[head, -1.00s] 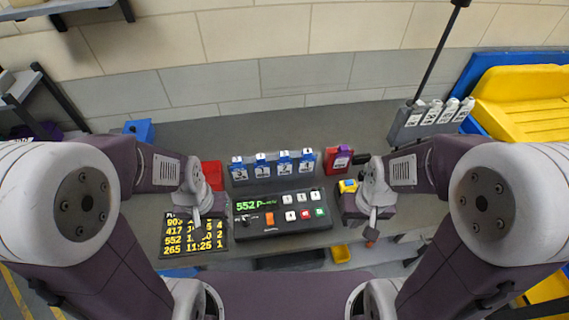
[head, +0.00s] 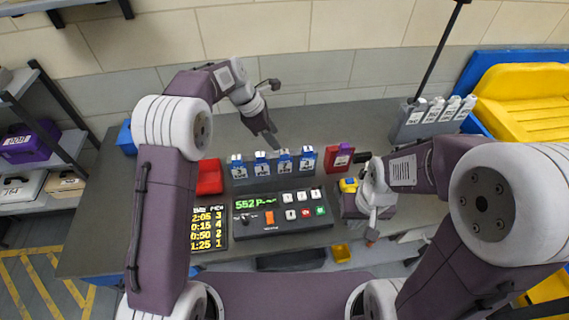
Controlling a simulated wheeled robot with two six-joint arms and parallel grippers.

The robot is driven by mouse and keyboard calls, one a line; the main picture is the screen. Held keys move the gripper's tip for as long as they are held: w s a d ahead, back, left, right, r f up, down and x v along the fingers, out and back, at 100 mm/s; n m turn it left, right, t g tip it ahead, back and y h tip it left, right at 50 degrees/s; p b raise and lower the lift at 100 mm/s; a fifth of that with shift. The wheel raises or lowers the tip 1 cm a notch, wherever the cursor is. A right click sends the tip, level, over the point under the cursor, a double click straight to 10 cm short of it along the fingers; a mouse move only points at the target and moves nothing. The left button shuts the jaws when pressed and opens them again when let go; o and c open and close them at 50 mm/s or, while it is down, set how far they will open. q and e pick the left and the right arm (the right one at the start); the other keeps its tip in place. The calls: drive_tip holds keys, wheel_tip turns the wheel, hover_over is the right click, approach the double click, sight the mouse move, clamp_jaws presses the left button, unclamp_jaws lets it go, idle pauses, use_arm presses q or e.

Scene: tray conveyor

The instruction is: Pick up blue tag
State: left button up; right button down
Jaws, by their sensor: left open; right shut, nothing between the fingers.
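Several blue tags with white labels stand in a row in a grey rack (head: 275,178) behind the control panel. They are a leftmost blue tag (head: 238,168), a second blue tag (head: 262,166), a third blue tag (head: 285,163) and a rightmost blue tag (head: 307,160). My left gripper (head: 273,142) is open, pointing down just behind and above the middle tags. It appears apart from them, though the exact gap is hard to judge. My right gripper (head: 372,230) is shut and empty at the bench's front edge, right of the panel.
The control panel (head: 283,214) has a green display and buttons. A black board (head: 211,228) with yellow digits lies left of it. A red bin (head: 209,177) and a red holder with a purple tag (head: 339,157) flank the rack. White tags (head: 450,106) stand in a grey holder at right.

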sight(284, 151)
use_arm(q)
drive_tip(key=x, duration=0.3)
drive_tip(key=shift+s, duration=0.15)
drive_tip(key=shift+w+d+f+p, duration=0.25)
drive_tip(key=shift+f+p, duration=0.1)
drive_tip(key=shift+f, duration=0.15)
drive_tip(key=x, duration=0.2)
drive_tip(key=p+x, duration=0.1)
drive_tip(key=x, duration=0.1)
drive_tip(key=shift+w+a+f, duration=0.1)
drive_tip(key=shift+a, duration=0.1)
drive_tip(key=shift+w+d+f, duration=0.15)
drive_tip(key=shift+f, duration=0.2)
clamp_jaws()
